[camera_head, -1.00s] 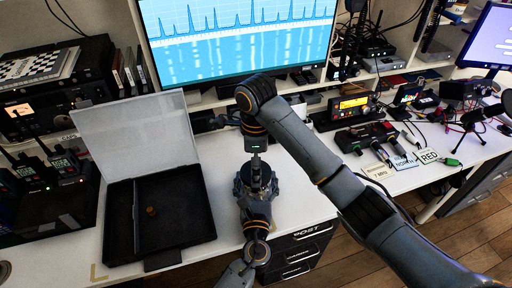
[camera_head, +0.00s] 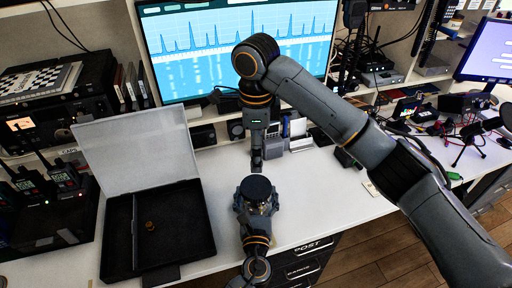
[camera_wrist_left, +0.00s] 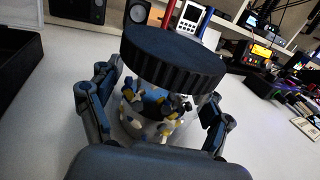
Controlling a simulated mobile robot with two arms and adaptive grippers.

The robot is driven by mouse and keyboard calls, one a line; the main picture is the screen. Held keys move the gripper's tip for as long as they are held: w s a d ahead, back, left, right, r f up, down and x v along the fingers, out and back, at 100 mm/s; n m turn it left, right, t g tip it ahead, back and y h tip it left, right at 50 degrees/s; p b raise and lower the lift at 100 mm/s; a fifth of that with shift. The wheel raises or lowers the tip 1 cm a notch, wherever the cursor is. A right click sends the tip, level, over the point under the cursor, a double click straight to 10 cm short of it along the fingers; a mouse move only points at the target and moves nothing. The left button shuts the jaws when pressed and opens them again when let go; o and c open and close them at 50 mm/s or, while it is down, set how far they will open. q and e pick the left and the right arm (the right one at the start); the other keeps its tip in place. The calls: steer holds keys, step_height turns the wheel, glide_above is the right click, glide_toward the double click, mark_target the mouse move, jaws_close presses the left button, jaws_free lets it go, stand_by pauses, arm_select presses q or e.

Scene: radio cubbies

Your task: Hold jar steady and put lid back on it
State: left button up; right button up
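The jar (camera_wrist_left: 150,118) is clear, with blue, yellow and white bits inside. It stands upright on the desk between the fingers of my left gripper (camera_wrist_left: 158,118), which close on its sides. The black ribbed lid (camera_wrist_left: 172,62) sits on top of the jar; whether it is fully seated I cannot tell. In the head view the lid (camera_head: 257,188) shows as a dark disc and hides most of the jar. My right gripper (camera_head: 257,163) points down behind the jar, apart from the lid. Its fingers are seen edge-on and look empty.
An open black case (camera_head: 195,235) with a raised clear cover stands left of the jar. A monitor (camera_head: 235,45) stands behind. Small devices (camera_head: 298,135) sit near the right gripper. The white desk right of the jar is clear.

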arm_select(q)
steer(key=o, duration=0.4)
steer(key=shift+c, duration=0.2)
steer(key=shift+s, duration=0.1)
steer(key=s, duration=1.2)
steer(key=shift+w, duration=0.1)
